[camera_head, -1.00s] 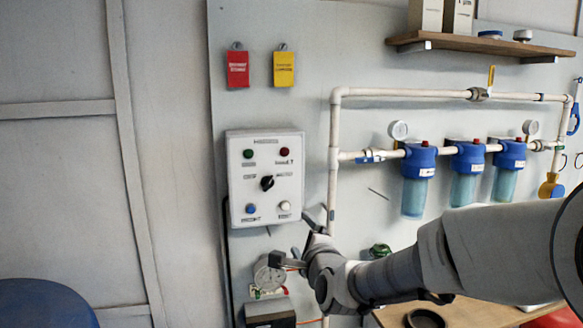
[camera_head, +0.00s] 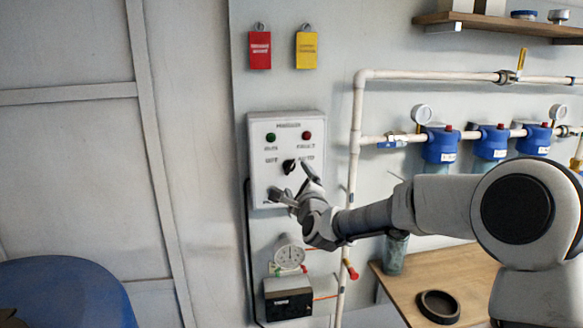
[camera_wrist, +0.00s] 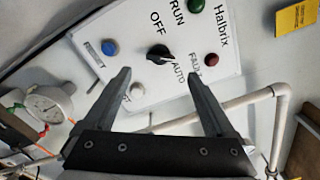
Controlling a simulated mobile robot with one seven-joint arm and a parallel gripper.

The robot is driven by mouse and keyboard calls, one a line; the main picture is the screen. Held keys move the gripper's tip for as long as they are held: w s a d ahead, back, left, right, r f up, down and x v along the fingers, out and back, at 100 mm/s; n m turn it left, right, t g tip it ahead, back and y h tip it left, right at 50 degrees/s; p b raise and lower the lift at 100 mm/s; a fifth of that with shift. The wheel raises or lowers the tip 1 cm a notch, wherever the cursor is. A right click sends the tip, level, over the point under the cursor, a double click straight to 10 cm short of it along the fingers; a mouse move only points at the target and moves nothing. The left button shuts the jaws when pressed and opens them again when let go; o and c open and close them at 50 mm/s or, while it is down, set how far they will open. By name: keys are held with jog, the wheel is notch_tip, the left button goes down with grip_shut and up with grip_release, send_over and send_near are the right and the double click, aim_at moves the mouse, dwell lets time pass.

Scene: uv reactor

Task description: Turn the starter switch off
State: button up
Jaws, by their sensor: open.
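The starter switch is a black rotary knob (camera_head: 289,166) at the middle of a white control panel (camera_head: 262,135) on the wall. In the wrist view the knob (camera_wrist: 159,54) sits between the printed words OFF and AUTO, and its pointer appears turned toward AUTO. My gripper (camera_head: 291,181) is open in front of the panel's lower half, its fingers just below and beside the knob. In the wrist view the open fingers (camera_wrist: 158,77) reach toward the panel with the knob just beyond the gap between their tips. The fingers look empty. Contact with the panel cannot be told.
The panel carries green (camera_wrist: 195,6), red (camera_wrist: 211,59), blue (camera_wrist: 109,47) and white (camera_wrist: 137,91) round buttons or lamps. A white pipe (camera_head: 355,130) runs right of the panel. A gauge (camera_head: 289,254) hangs below. Red (camera_head: 260,50) and yellow (camera_head: 306,50) tags hang above.

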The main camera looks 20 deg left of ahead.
aim_at(291, 169)
jog(key=p+x, duration=0.1)
jog(key=x, duration=0.6)
jog(key=shift+w+a+p, duration=0.2)
jog(key=shift+w+p, duration=0.1)
jog(key=shift+p, duration=0.1)
jog(key=c, duration=1.4)
